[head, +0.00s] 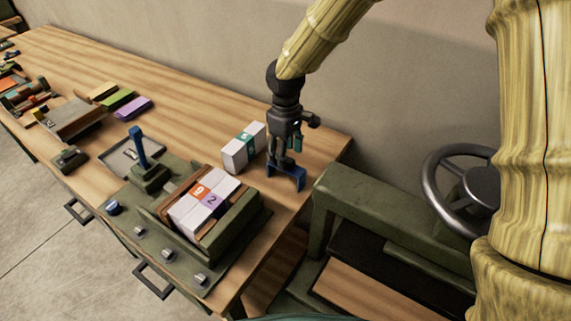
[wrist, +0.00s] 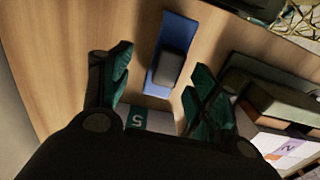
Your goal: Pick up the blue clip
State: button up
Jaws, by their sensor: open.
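The blue clip (head: 287,177) stands on the wooden table near its right end. In the wrist view the blue clip (wrist: 172,54) is a blue strip with a dark grey block on it, ahead of and between the fingers. My gripper (head: 285,154) points down just above the clip. In the wrist view my gripper (wrist: 158,82) has its teal-padded fingers apart, with nothing held between them. Whether a finger touches the clip cannot be told.
A white block with a teal band (head: 244,147) stands close left of my gripper. A green press (head: 235,232) holding white blocks is in front. A green frame with a steering wheel (head: 462,190) stands right of the table (head: 190,95). Coloured blocks (head: 118,98) lie farther left.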

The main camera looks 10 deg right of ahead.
aim_at(286, 171)
jog(key=shift+f, duration=0.35)
jog(key=shift+s+f+p, duration=0.1)
jog(key=shift+f+p, duration=0.2)
jog(key=shift+f, duration=0.05)
jog(key=shift+s+f, duration=0.2)
jog(key=shift+s, duration=0.1)
jog(key=shift+s+r, duration=0.1)
jog(key=shift+s, duration=0.55)
jog(key=shift+w+f, duration=0.45)
jog(key=shift+w, duration=0.3)
jog(key=shift+c, duration=1.2)
jog(key=shift+s+r, duration=0.2)
jog(key=shift+s, duration=0.2)
jog(key=c, duration=0.9)
jog(key=shift+w, duration=0.2)
